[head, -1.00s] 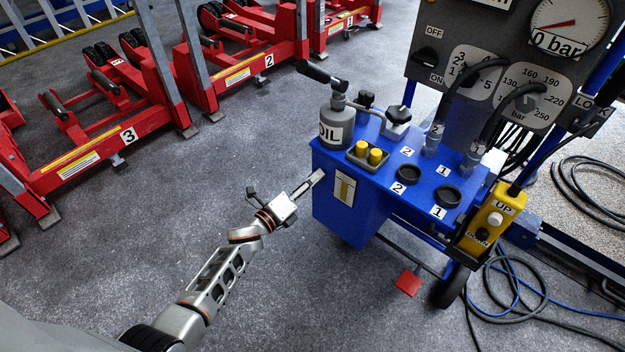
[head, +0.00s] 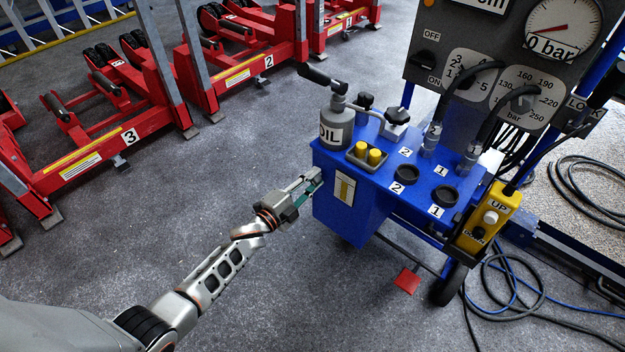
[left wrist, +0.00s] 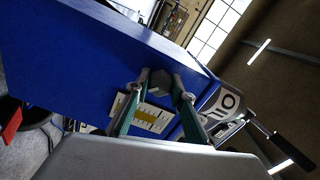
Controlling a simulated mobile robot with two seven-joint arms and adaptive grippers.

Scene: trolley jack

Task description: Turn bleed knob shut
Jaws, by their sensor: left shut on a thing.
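My left gripper (head: 312,180) is at the left side face of the blue tank (head: 350,212), near its upper corner. In the left wrist view, its two green-grey fingers (left wrist: 161,84) reach to the blue face and are shut on a small grey, round-looking part, which I take to be the bleed knob (left wrist: 160,81). Fingers and shadow hide much of it, so its turn angle cannot be read. The knob is hidden in the head view. My right gripper is not in view.
The gauge panel (head: 490,75) rises behind. A yellow UP/DOWN pendant (head: 486,220) hangs right. Red lifting columns (head: 70,160) stand left; the floor between is clear.

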